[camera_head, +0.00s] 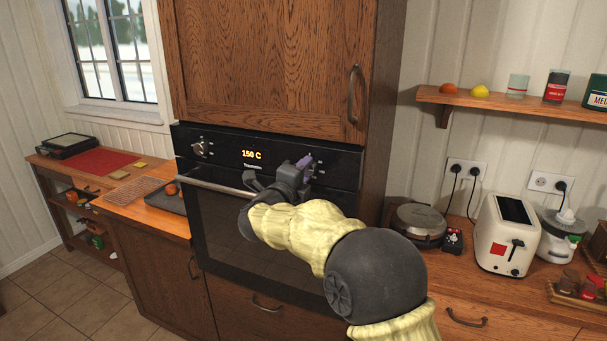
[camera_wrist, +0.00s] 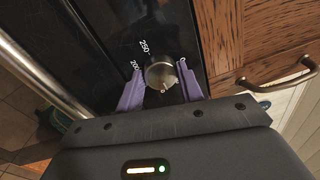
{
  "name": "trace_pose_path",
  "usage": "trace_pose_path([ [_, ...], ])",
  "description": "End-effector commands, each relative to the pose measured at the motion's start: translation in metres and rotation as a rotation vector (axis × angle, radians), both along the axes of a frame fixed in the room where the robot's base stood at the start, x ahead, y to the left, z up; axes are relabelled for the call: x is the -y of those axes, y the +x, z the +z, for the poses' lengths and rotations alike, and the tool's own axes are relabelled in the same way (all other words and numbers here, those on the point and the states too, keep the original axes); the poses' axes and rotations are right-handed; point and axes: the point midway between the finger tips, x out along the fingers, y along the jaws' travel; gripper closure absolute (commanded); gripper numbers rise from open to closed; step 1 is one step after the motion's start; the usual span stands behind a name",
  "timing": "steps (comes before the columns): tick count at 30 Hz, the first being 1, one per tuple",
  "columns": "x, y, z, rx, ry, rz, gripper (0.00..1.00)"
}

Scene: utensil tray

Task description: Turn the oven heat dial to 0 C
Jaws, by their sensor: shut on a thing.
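The oven (camera_head: 262,215) is a black built-in unit, and its amber display (camera_head: 254,155) reads 150 C. My gripper (camera_head: 303,167) is at the right end of the control panel, where it hides the heat dial in the head view. In the wrist view the heat dial (camera_wrist: 160,71) is a round silver knob with white marks around it, including 200 and 250. The purple fingers of my gripper (camera_wrist: 161,86) are on either side of the dial, shut on it.
Another knob (camera_head: 200,149) is at the panel's left end. The oven handle (camera_head: 215,186) runs below the panel. A wooden cabinet door (camera_head: 265,70) is above. The right counter holds a waffle iron (camera_head: 418,222) and a white toaster (camera_head: 507,235).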

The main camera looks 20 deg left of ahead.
Motion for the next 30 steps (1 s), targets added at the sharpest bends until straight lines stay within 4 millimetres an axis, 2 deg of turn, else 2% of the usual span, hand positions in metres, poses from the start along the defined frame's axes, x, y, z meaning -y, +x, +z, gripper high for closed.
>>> trace_pose_path([
  [30,0.0008,-0.0011,0.0023,-0.077,-0.965,0.005,0.86],
])
